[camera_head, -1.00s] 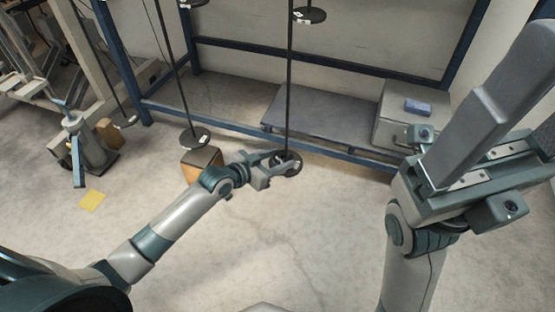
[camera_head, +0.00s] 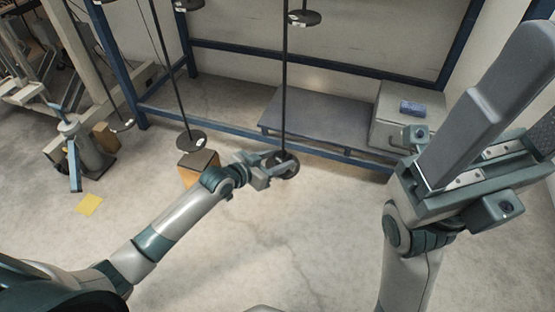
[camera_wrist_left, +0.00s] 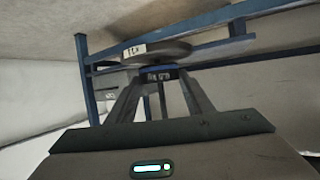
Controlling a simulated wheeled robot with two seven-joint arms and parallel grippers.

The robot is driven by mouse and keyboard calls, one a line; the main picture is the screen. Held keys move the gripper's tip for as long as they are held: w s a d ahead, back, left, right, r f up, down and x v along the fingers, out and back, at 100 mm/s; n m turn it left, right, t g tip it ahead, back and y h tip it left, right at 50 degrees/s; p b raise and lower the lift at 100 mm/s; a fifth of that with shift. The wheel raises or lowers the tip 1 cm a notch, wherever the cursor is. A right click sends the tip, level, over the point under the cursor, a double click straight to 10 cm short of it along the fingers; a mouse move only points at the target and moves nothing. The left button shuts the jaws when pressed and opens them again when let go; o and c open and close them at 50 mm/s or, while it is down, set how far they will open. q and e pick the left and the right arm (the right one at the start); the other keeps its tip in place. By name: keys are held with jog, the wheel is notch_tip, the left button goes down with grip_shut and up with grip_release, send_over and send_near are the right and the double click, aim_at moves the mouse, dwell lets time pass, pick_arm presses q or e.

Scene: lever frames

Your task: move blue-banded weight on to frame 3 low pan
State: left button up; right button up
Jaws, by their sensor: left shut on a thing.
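My left gripper (camera_head: 266,172) is shut on a dark weight with a blue band (camera_wrist_left: 160,73), which shows between its fingertips in the left wrist view. In the head view the weight is not clearly visible. A round dark pan (camera_head: 282,165) hangs low on a long rod right at my left fingertips. In the left wrist view the pan (camera_wrist_left: 172,52), with a white label, is just beyond and above the weight. I cannot tell whether they touch. My right gripper (camera_head: 515,125) is large in the right foreground, its fingers apart, with nothing seen between them.
Another low pan (camera_head: 191,141) hangs to the left above a wooden box (camera_head: 198,165). A further pan (camera_head: 122,126) hangs farther left. A blue frame (camera_head: 240,131) stands behind, with a grey platform (camera_head: 330,122) and a pale box (camera_head: 405,115). The front floor is clear.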

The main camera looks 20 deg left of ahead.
pick_arm(q)
jog(key=shift+f, duration=0.3)
dwell(0.7)
jog(key=o, duration=1.3)
jog(key=shift+f, duration=0.15)
